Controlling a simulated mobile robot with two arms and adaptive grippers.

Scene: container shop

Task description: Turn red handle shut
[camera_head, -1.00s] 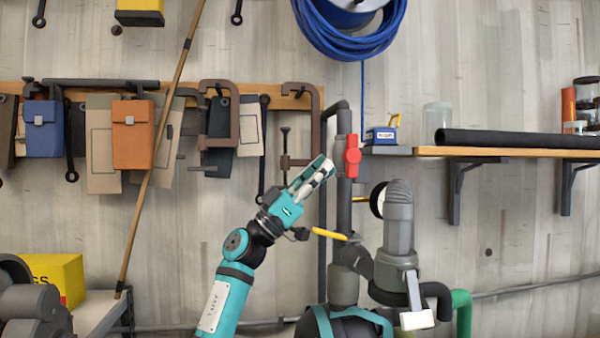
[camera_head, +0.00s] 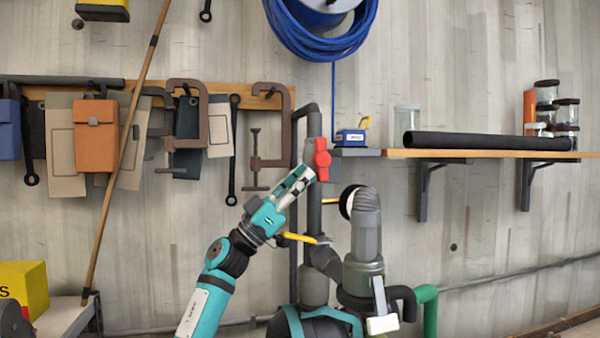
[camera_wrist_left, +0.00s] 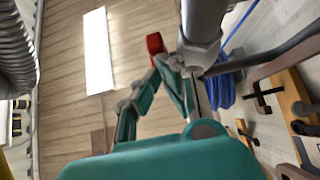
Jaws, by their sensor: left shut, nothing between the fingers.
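The red handle (camera_head: 322,160) sits on a dark upright pipe (camera_head: 315,215) in the middle of the head view. It stands upright, in line with the pipe. My left gripper (camera_head: 306,174) is shut and empty, just left of and below the red handle, its tips pointing up and right. I cannot tell whether the tips touch the handle. In the left wrist view the red handle (camera_wrist_left: 155,43) shows just beyond the shut fingertips (camera_wrist_left: 163,62), beside the grey pipe (camera_wrist_left: 203,20). My right gripper is not in view.
A yellow lever (camera_head: 300,238) lies close to my left wrist. A gauge (camera_head: 350,201) and grey pump body (camera_head: 366,240) stand right of the pipe. A shelf (camera_head: 480,154) and a tool rack (camera_head: 230,101) flank it.

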